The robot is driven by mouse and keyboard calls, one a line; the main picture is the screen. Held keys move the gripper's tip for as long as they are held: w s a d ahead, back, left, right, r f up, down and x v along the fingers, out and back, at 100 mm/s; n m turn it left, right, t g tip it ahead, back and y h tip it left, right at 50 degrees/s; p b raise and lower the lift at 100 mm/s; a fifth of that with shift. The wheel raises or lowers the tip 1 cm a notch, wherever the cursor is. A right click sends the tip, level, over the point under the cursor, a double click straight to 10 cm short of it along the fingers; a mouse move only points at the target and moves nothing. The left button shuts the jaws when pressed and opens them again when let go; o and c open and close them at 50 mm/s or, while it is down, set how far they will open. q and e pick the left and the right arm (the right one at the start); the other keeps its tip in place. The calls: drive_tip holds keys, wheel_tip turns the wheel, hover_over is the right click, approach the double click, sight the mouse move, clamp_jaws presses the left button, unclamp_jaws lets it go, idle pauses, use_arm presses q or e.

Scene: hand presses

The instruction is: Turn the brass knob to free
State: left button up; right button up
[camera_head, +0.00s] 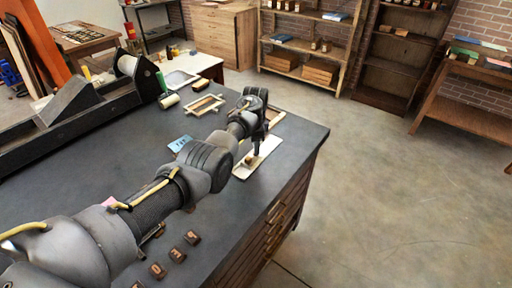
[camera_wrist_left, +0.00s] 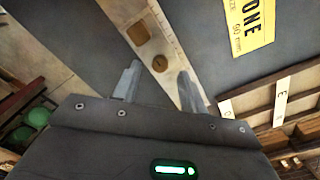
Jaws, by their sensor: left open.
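A small round brass knob (camera_wrist_left: 159,63) sits on a pale strip-like plate (camera_wrist_left: 170,35) in the left wrist view. A square brown block (camera_wrist_left: 138,33) is on the same plate, beyond the knob. In the head view the pale plate (camera_head: 267,152) lies near the right edge of the dark bench top, with a small brassy piece (camera_head: 250,158) on it. My left gripper (camera_head: 257,151) is over this plate, pointing down. In the wrist view its open fingers (camera_wrist_left: 158,72) appear on either side of the knob; contact cannot be told. My right gripper is not in view.
The dark bench (camera_head: 80,165) has a heavy black press (camera_head: 85,105) at left. A wooden frame (camera_head: 204,105), a blue card (camera_head: 180,144) and several small wooden blocks (camera_head: 177,254) lie on it. A yellow label (camera_wrist_left: 248,22) is beside the plate. Open floor lies to the right.

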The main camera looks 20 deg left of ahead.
use_arm(q)
drive_tip(key=shift+f, duration=1.3)
drive_tip(key=shift+c, duration=0.3)
clamp_jaws()
